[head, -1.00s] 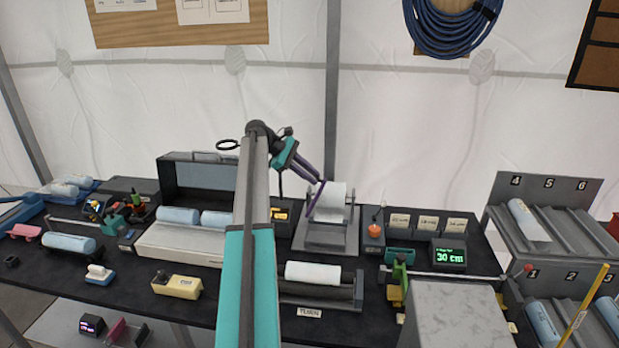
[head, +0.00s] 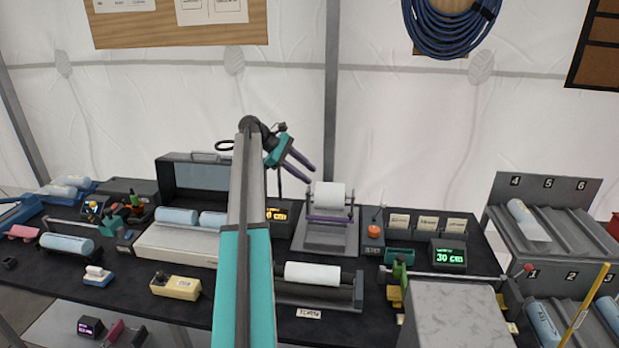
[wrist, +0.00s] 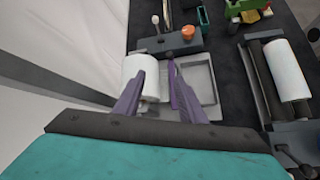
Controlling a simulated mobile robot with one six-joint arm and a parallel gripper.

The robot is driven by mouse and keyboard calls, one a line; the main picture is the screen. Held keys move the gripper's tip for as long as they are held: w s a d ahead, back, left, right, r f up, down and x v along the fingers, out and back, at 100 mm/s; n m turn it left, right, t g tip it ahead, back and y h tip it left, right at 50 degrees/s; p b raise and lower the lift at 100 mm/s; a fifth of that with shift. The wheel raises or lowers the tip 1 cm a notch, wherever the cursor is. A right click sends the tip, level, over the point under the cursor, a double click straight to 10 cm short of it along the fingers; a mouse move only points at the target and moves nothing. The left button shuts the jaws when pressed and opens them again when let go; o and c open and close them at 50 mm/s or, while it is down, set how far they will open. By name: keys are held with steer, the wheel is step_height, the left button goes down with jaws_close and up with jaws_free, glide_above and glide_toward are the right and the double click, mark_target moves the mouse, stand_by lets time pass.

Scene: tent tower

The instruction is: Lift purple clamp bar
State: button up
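The purple clamp bar (head: 328,218) lies level across the front of the grey roll stand (head: 322,240), just below the white roll (head: 328,197). My gripper (head: 310,175) is up and left of the roll, its two purple fingers spread apart and empty, clear of the bar. In the wrist view the fingers (wrist: 156,68) also stand apart, with the white roll (wrist: 140,68) seen beyond and between them.
An orange-knobbed box (head: 372,234) stands right of the stand. A white roll in a dark cradle (head: 312,273) lies in front. A grey case (head: 197,177) is to the left, and a display reading 30 cm (head: 449,256) is to the right.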

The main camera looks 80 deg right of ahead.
steer(key=b+v, duration=0.1)
steer(key=v, duration=1)
steer(key=shift+w+r, duration=0.15)
steer(key=shift+r, duration=0.05)
steer(key=shift+b, duration=0.3)
